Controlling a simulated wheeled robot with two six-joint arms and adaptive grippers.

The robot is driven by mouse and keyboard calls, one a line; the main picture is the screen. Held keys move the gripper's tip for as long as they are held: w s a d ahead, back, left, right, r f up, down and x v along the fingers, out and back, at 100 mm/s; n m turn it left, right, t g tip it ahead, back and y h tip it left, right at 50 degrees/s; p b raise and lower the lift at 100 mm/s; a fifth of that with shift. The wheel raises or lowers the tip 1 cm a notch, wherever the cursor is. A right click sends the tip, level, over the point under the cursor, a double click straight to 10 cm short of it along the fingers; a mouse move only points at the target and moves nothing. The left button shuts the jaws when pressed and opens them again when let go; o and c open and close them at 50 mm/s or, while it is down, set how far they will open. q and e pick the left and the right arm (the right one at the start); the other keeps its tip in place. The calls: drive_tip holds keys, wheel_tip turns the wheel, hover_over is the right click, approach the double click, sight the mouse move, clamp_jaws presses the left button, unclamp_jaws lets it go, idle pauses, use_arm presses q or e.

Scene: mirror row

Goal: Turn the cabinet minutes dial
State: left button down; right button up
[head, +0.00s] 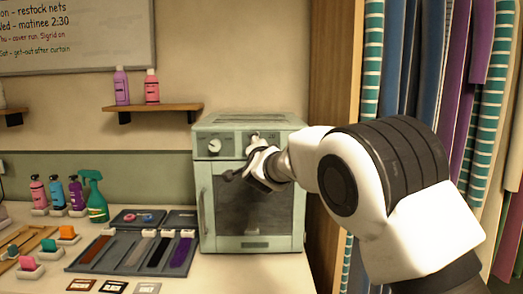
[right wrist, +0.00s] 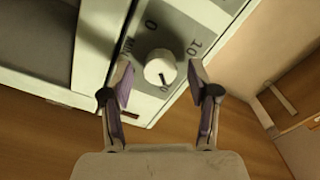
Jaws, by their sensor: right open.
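The pale green cabinet (head: 250,215) stands at the back of the counter, with a dark window in its closed door. The minutes dial (right wrist: 160,68) is a round white knob on the cabinet's front panel, with a dark pointer mark near its lower edge in the right wrist view. Numbers including 0 and 10 are printed around it. My right gripper (right wrist: 161,78) is open, with one purple-padded finger on each side of the dial; a gap shows on both sides. In the head view my right gripper (head: 256,160) partly covers the upper right of the cabinet front. My left gripper is out of view.
A second dial (head: 215,145) sits on the panel's left, above the door handle (head: 203,212). A dark compartment tray (head: 130,252) lies left of the cabinet. A green spray bottle (head: 95,197) stands farther left. Hanging fabrics (head: 425,60) fill the right side.

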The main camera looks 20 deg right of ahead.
drive_tip(key=v, duration=1.2)
